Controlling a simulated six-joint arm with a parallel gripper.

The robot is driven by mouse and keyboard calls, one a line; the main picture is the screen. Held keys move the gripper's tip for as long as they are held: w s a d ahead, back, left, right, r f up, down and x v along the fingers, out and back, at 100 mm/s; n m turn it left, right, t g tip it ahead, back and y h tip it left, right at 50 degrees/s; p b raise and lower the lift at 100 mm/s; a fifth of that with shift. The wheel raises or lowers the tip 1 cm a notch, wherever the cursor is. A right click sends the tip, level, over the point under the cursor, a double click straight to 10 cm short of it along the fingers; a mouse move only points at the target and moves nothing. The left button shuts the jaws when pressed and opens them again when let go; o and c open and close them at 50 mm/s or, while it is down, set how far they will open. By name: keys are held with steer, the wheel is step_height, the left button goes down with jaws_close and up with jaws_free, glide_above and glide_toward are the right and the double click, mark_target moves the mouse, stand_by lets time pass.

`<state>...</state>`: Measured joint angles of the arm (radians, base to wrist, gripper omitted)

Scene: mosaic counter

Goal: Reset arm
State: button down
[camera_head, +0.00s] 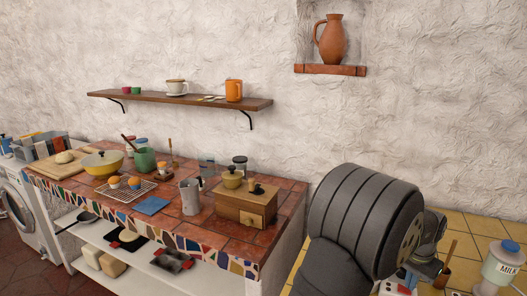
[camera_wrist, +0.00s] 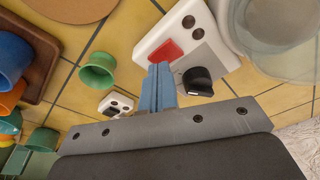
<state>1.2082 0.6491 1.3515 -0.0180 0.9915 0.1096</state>
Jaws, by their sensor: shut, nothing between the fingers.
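My gripper (camera_wrist: 162,88) shows in the wrist view as blue fingers pressed together, with nothing between them. In the head view my dark grey arm fills the lower right, above the yellow-tiled counter (camera_head: 478,232), and largely hides the gripper area.
A clear container (camera_wrist: 275,25) is near the gripper. A green cup (camera_wrist: 98,72), a small white box (camera_wrist: 116,104) and a blue cup (camera_wrist: 12,60) by a brown tray (camera_wrist: 52,50) lie left. In the head view, a milk container (camera_head: 501,262) stands right; a wooden grinder (camera_head: 243,207) sits on the mosaic counter.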

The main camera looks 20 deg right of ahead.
steer(key=shift+f, duration=0.3)
steer(key=shift+r, duration=4.8)
steer(key=a+r+m+h, duration=0.2)
steer(key=a+r+h, duration=0.1)
steer(key=a+r, duration=1.1)
steer(key=shift+v, duration=1.45)
steer(key=shift+w+d, duration=0.2)
steer(key=shift+d, duration=0.05)
steer(key=n+y, duration=0.2)
glide_above(406, 291)
steer(key=a, duration=0.2)
step_height(406, 291, down, 14)
steer(key=shift+w+r, duration=0.25)
